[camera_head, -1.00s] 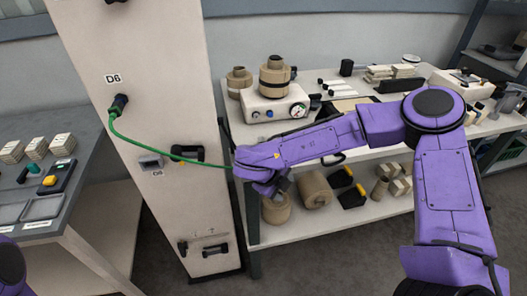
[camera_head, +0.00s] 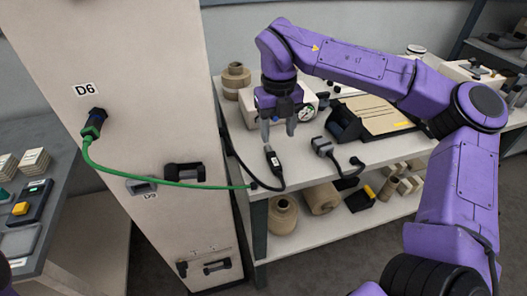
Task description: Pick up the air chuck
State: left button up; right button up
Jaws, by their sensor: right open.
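My right gripper (camera_head: 278,131) points down over the front left of the white table, its two fingers apart with nothing between them. Just below it, a black handheld piece with a pale label (camera_head: 273,161) lies on the table top near the front edge, with a dark cord curving from it. To its right lies a grey and black fitting (camera_head: 321,147) with a short black hose. I cannot tell for certain which of these two is the air chuck. My left gripper is not in view.
A green cable (camera_head: 170,182) runs from the socket under the D6 label to the table's front corner. A white gauge box (camera_head: 297,113) and a brown roll (camera_head: 236,80) stand behind the gripper. Brown rolls (camera_head: 283,215) sit on the lower shelf.

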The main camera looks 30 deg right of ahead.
aim_at(276, 164)
jog(key=f, duration=0.6)
jog(key=s+f+p, duration=0.1)
jog(key=f, duration=0.2)
jog(key=shift+s+a+f, duration=0.1)
jog(key=shift+a+f, duration=0.15)
jog(key=shift+f, duration=0.15)
grip_shut()
